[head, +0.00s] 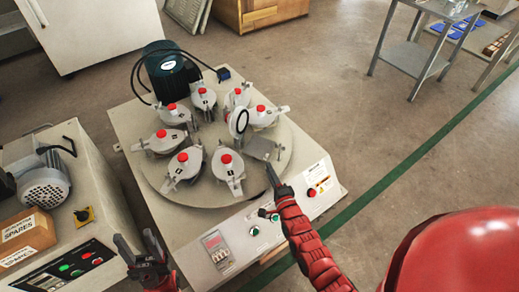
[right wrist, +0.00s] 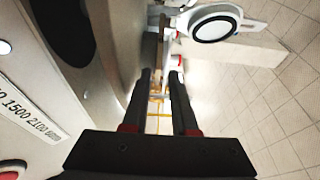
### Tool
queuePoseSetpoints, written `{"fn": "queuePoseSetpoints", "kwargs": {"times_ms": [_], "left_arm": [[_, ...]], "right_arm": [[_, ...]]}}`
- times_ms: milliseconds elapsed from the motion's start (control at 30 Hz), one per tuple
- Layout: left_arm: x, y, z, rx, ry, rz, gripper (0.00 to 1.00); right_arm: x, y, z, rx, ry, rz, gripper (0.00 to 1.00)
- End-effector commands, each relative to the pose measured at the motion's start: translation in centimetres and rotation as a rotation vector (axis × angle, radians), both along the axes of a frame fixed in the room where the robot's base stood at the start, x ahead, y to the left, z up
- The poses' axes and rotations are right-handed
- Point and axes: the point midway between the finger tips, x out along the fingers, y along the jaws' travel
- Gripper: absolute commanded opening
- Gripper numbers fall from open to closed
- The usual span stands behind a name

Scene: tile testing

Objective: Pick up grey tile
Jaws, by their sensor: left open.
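A flat grey piece that looks like the grey tile (head: 263,148) lies at the right side of the round turntable (head: 190,190), in the head view. My right gripper (head: 271,174) is just below it, near the turntable's edge. In the right wrist view the fingers of my right gripper (right wrist: 160,76) stand apart, with a gap visible between them. I cannot tell whether they touch the tile. My left gripper (head: 137,246) is open and empty at the lower left, in front of the machine.
Several grey holders with red knobs (head: 226,159) ring the turntable. A dark motor (head: 167,68) is at the back. A control cabinet (head: 70,215) with a spares box (head: 27,236) stands left.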

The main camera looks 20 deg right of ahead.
Motion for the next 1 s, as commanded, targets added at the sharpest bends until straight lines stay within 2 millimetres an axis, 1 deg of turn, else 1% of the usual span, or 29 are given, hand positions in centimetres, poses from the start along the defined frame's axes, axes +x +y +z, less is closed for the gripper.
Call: {"fn": "queuePoseSetpoints", "kwargs": {"times_ms": [100, 200, 300, 500, 633, 667, 1000], "left_arm": [[-0.1, 0.0, -1.1, 0.01, -0.008, 0.001, 0.5], [-0.3, 0.0, -1.5, 0.019, -0.015, 0.002, 0.5], [-0.3, 0.0, -1.7, 0.025, -0.019, 0.002, 0.5], [-0.3, 0.0, -1.5, 0.025, -0.02, 0.002, 0.5], [-0.4, 0.0, -1.5, 0.025, -0.021, 0.002, 0.5], [-0.4, 0.0, -1.5, 0.025, -0.021, 0.002, 0.5], [-0.4, 0.0, -1.5, 0.025, -0.021, 0.002, 0.5]], "right_arm": [[1.8, 0.3, -0.4, 0.0, -0.006, 0.0, 0.26], [3.5, 0.5, -0.3, 0.001, -0.007, 0.001, 0.26], [4.3, 0.5, -0.3, 0.001, -0.003, 0.0, 0.26], [4.4, 0.5, -0.2, 0.0, -0.002, 0.0, 0.26], [4.4, 0.5, -0.2, 0.0, -0.002, 0.0, 0.03], [4.4, 0.5, -0.2, 0.0, -0.002, 0.0, 0.0], [4.4, 0.5, -0.2, 0.0, -0.002, 0.0, 0.0]]}}
